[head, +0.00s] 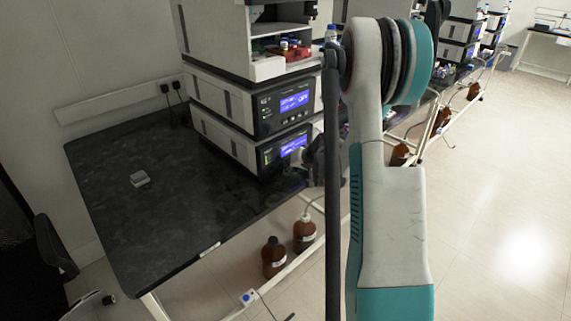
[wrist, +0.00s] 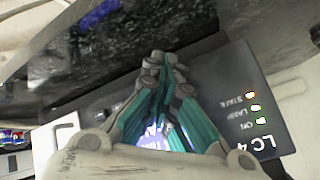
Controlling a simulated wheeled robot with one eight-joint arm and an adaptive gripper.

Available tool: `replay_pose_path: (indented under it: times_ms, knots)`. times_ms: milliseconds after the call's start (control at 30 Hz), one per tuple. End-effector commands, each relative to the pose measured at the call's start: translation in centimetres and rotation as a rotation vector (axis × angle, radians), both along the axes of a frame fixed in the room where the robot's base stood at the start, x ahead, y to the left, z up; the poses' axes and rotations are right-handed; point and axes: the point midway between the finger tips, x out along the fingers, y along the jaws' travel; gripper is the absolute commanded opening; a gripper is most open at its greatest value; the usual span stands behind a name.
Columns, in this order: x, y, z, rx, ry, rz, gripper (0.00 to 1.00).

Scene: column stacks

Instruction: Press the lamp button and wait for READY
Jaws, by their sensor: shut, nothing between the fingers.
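The lower instrument module (head: 225,135) has a dark front panel with a lit blue display (head: 293,146). In the wrist view its panel (wrist: 270,135) appears upside down, marked LC4. My gripper (wrist: 163,60) is shut and empty, in front of this panel; contact cannot be told. Its fingers cover the middle of the panel, with the display glow (wrist: 155,140) behind them. In the head view my gripper (head: 309,162) is partly hidden by my arm. The lamp button cannot be made out; the display text is unreadable.
A second module (head: 230,100) with a blue display (head: 294,101) sits directly above. Brown bottles (head: 274,258) stand below the bench edge. Open floor lies to the right.

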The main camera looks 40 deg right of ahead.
Motion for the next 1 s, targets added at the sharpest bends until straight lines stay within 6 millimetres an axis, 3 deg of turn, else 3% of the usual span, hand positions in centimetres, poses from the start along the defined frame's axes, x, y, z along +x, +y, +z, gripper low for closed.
replay_pose_path:
  times_ms: [1000]
  knots:
    - [-2.4,-0.2,0.0,0.001,0.000,-0.001,0.00]
